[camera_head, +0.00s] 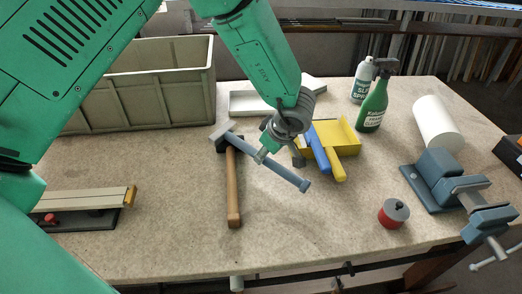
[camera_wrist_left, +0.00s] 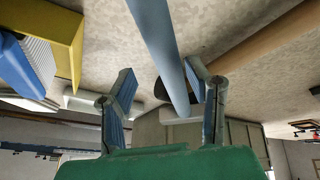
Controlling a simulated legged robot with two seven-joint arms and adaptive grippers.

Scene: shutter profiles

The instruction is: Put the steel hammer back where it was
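The steel hammer, with a blue-grey handle (camera_head: 287,177) and a grey head, lies slanting across a wooden-handled hammer (camera_head: 234,190) near the middle of the table. Its head is at the upper left, above the other's dark head. My left gripper (camera_head: 280,157) is over the steel handle. In the left wrist view, the steel handle (camera_wrist_left: 158,35) runs between the two spread fingers of my left gripper (camera_wrist_left: 160,78), nearer the right finger, with a clear gap to the left one. The wooden handle (camera_wrist_left: 255,38) is to the right. My right gripper is not in view.
A yellow box (camera_head: 346,133) with blue and yellow tools is right of the gripper. A green spray bottle (camera_head: 373,106), white roll (camera_head: 437,122), vise (camera_head: 440,178) and red spool (camera_head: 393,213) stand further right. A grey-green crate (camera_head: 150,88) is behind left. The front middle is clear.

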